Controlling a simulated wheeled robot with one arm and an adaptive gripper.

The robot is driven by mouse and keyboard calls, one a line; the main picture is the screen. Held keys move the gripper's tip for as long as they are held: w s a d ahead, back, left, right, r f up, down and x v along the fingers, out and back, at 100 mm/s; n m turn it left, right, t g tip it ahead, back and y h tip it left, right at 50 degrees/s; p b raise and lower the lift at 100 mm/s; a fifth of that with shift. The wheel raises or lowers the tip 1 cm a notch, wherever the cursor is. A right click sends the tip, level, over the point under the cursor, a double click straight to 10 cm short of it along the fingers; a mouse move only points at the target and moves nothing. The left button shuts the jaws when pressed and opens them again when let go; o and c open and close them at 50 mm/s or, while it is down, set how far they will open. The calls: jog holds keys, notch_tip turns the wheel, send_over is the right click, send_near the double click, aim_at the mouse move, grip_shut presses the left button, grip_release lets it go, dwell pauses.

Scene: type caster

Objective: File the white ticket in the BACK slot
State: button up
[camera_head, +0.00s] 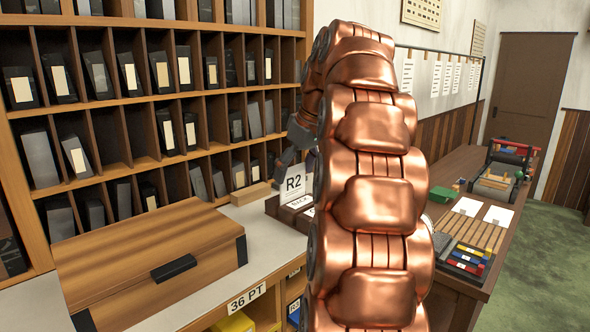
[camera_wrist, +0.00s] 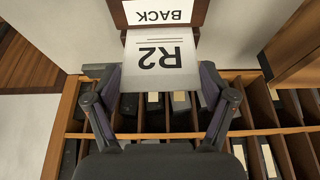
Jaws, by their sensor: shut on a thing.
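The white ticket (camera_wrist: 160,60), marked R2, is between the two fingers of my gripper (camera_wrist: 161,76), which is shut on it. The ticket also shows upright in the head view (camera_head: 294,183), left of my copper arm. Its lower edge meets the dark wooden holder (camera_head: 275,207), just behind the white BACK label (camera_wrist: 157,14). I cannot tell how deep the ticket sits in the slot. In the head view my arm hides the right part of the holder and most of my gripper.
A wooden case (camera_head: 150,255) with a dark handle lies on the pale counter at left. A pigeonhole rack (camera_head: 140,98) rises behind the counter. A small wooden block (camera_head: 250,194) lies left of the holder. A side bench (camera_head: 450,180) with trays and a small press stands at right.

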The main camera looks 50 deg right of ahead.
jog(key=shift+f+b, duration=0.3)
jog(key=shift+f, duration=0.15)
jog(key=o, duration=0.7)
jog(key=shift+r, duration=0.15)
notch_tip(320, 180, up, 6)
jog(key=p, duration=0.3)
jog(key=shift+p, duration=0.4)
dwell(0.4)
